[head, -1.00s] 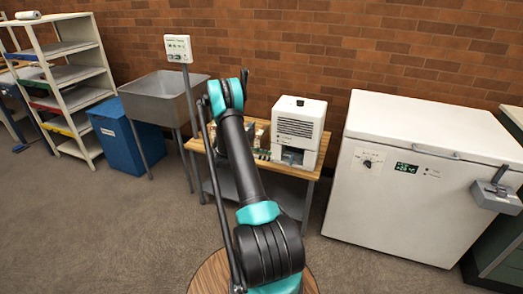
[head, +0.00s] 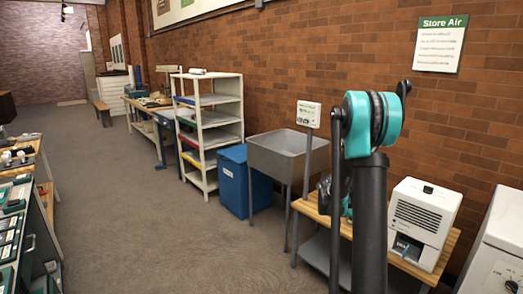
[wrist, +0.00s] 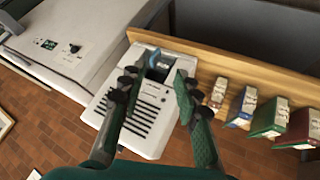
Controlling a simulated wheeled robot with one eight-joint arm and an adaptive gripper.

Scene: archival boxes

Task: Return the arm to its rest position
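My arm (head: 370,210) rises in the right half of the head view, with its teal joint (head: 372,120) in front of the brick wall. My gripper (wrist: 155,78) shows in the wrist view with its two dark fingers spread apart. No object shows held between them. Behind the fingers is the white machine (wrist: 153,132) with a dark slotted grille and a recess. It also stands on the wooden bench in the head view (head: 425,212). The gripper is mostly hidden behind the arm in the head view.
The bench (wrist: 230,62) holds several small coloured boxes (wrist: 270,117) beside the machine. A white chest (head: 500,245) stands at the right. A grey sink (head: 285,152), blue bin (head: 243,180) and shelf rack (head: 210,130) stand to the left.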

